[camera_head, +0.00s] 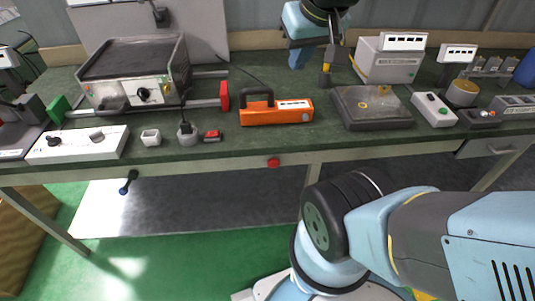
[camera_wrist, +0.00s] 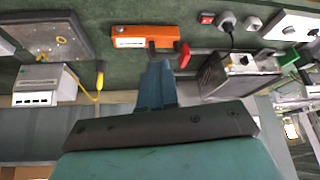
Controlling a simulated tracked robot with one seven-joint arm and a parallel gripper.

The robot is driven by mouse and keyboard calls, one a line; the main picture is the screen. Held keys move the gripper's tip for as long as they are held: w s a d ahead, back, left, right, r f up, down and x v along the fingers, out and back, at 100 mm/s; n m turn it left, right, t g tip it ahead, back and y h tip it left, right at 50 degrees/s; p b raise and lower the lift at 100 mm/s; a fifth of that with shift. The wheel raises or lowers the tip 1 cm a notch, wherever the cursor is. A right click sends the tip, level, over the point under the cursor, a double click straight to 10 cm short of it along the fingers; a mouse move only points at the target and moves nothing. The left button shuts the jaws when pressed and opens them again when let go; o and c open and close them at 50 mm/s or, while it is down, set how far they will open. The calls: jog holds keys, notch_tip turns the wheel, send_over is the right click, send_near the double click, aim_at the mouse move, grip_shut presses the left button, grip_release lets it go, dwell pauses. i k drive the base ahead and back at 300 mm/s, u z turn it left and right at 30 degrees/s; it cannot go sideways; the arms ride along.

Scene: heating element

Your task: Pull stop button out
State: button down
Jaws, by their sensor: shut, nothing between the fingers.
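A round red button (camera_head: 273,162) sits on the front edge of the workbench (camera_head: 345,152), near the middle of the head view. I cannot tell from the picture whether it is pushed in or out. It is not visible in the wrist view. My gripper (camera_head: 298,60) is over the back of the bench, well behind and above the button and apart from it. In the wrist view the gripper (camera_wrist: 155,82) shows as teal fingers together, with nothing between them.
An orange device (camera_head: 276,110) and a dark square plate (camera_head: 372,107) lie on the bench. A hotplate unit (camera_head: 140,70) with a red end piece stands left. A small red switch (camera_head: 212,136) lies near the front edge. Bare bench surrounds the button.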

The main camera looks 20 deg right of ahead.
aim_at(273, 163)
jog(key=u, duration=1)
jog(key=k, duration=2)
jog(key=z, duration=0.8)
jog(key=i, duration=1)
jog(key=z, duration=0.05)
